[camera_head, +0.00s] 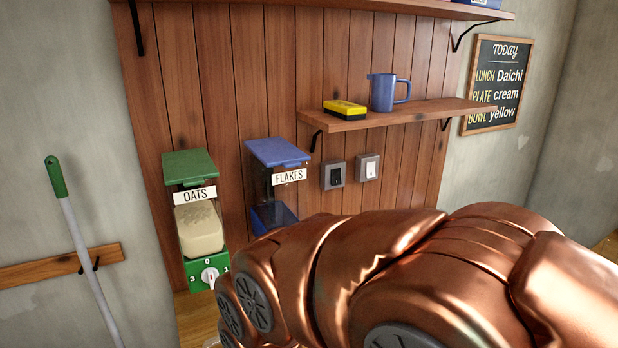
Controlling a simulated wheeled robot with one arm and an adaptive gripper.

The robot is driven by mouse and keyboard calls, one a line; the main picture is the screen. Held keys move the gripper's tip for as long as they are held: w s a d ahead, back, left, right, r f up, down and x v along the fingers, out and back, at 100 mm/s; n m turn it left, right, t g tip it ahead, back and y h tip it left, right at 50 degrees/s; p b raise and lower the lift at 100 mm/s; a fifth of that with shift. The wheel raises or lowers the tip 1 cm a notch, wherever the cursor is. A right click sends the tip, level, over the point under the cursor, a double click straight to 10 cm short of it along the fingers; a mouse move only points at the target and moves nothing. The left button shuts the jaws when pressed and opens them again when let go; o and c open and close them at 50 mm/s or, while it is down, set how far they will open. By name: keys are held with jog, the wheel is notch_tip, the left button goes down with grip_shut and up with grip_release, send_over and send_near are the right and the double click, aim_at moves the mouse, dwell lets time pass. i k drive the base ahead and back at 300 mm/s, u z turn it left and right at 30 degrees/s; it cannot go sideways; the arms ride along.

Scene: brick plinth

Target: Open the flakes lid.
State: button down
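The flakes dispenser (262,188) hangs on the wooden plank wall, left of the picture's middle. Its blue lid (277,152) lies on top and looks closed. A white label (289,176) on its front reads FLAKES. The clear body looks mostly empty, with blue at the bottom. Its lower part is hidden behind my copper-coloured arm, which fills the lower right of the view.
The oats dispenser (199,228) with a green lid (189,166) hangs to the left. A shelf (408,112) holds a blue mug (382,93) and a yellow-black sponge-like block (345,108). A green-topped pole (80,235) leans at far left.

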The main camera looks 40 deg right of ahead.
aim_at(272, 152)
jog(key=z, duration=1.4)
jog(key=k, duration=1.05)
jog(key=u, duration=1.5)
